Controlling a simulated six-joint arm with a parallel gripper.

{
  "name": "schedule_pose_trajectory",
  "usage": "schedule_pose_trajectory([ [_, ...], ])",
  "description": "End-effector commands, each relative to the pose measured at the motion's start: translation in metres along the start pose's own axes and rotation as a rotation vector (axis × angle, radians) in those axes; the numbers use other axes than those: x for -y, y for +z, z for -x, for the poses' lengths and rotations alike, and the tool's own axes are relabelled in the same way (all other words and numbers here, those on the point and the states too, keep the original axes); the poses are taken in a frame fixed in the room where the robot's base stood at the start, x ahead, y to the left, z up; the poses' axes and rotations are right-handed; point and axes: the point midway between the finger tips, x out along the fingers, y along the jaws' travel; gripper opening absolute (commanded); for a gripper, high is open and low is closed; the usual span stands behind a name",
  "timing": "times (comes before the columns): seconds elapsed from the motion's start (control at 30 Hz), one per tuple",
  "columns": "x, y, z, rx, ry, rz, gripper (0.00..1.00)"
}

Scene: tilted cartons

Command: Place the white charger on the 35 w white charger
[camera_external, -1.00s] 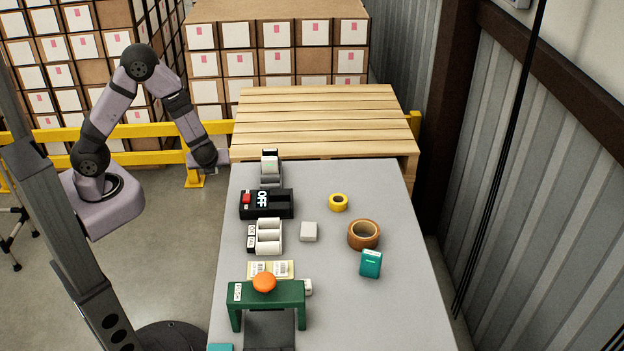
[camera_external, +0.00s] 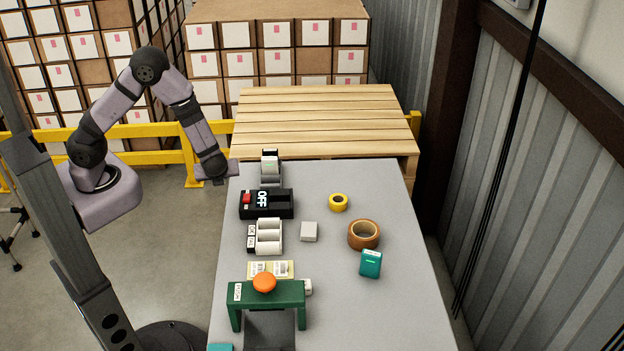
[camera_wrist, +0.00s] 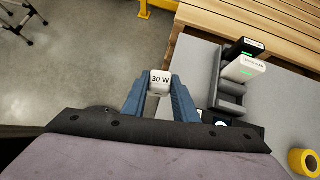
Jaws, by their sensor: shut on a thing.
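My gripper (camera_wrist: 158,92) is shut on a white charger (camera_wrist: 160,77) marked "30 W" in the wrist view. In the external view my gripper (camera_external: 218,176) is in the air beside the table's far left corner, and the charger cannot be made out there. A small white block (camera_external: 309,231) lies on the table, and a second small white piece (camera_external: 308,287) is at the green stand's right end. I cannot read "35 W" on either, so which one is the 35 W charger is unclear.
A grey holder (camera_wrist: 230,90) with black and white labelled units stands at the table's far left. Along the left side are a black OFF box (camera_external: 278,204), white rolls (camera_external: 268,236) and a green stand (camera_external: 285,292). Tape rolls (camera_external: 363,234) and a teal box (camera_external: 371,263) stand right.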

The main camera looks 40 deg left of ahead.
Motion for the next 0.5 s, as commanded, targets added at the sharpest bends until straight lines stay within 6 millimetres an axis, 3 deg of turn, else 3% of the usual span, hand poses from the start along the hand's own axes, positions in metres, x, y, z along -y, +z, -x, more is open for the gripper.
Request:
schedule_pose_trajectory([
  [0.27,-0.010,-0.042,0.028,0.001,0.253,0.253,0.03],
  [0.5,-0.019,-0.093,0.066,0.002,0.568,0.567,0.03],
])
